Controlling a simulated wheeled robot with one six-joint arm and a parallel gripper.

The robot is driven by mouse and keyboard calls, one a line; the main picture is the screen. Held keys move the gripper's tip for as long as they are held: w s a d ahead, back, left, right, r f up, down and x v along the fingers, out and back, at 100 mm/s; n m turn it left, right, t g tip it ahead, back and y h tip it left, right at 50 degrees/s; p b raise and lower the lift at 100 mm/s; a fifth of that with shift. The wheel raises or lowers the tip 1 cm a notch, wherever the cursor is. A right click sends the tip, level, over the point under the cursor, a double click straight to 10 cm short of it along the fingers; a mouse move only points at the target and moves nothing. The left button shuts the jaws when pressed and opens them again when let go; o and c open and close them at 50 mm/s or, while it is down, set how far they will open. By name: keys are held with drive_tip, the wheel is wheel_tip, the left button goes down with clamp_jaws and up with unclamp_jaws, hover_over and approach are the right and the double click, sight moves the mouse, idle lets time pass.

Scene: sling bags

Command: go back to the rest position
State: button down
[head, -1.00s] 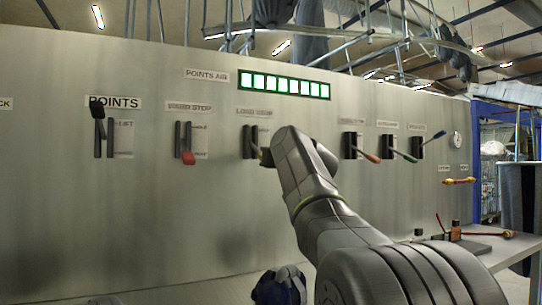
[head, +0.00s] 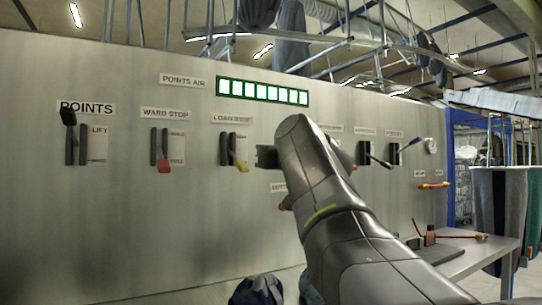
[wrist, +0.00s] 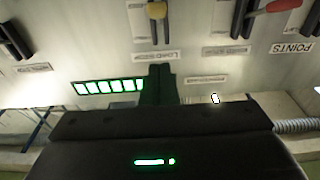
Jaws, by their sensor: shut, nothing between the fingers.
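My gripper (head: 266,157) is in front of the grey panel, just right of the third lever's yellow handle (head: 242,166), with a small gap in the picture. In the wrist view its fingers (wrist: 158,85) are together with nothing between them. The yellow handle shows upside down at the top of the wrist view (wrist: 156,10). My arm covers part of the panel right of it, hiding most of the fourth lever.
The grey panel (head: 120,220) bears a black lever (head: 68,118), a red-handled lever (head: 163,166), a green-handled lever (head: 380,162) and a lit green indicator (head: 262,92). A table (head: 470,258) with a bottle and a red-handled tool stands right. A blue object (head: 257,290) lies below.

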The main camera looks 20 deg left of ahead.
drive_tip(key=shift+s+d+f, duration=0.1)
drive_tip(key=shift+s+d, duration=0.3)
drive_tip(key=shift+d, duration=0.05)
drive_tip(key=shift+w+a, duration=0.1)
drive_tip(key=r+p+x, duration=0.1)
drive_tip(key=p+x, duration=0.3)
drive_tip(key=x, duration=0.6)
drive_tip(key=shift+r+g+h+p, duration=0.25)
drive_tip(key=shift+g+h+p, duration=0.05)
drive_tip(key=p, duration=0.3)
drive_tip(key=shift+w+a+g+h, duration=0.3)
drive_tip(key=shift+a, duration=0.05)
drive_tip(key=shift+r+p, duration=0.1)
drive_tip(key=shift+p, duration=0.45)
drive_tip(key=shift+r+g+h+p, duration=0.3)
drive_tip(key=shift+r+h+p, duration=0.15)
drive_tip(key=shift+p, duration=0.8)
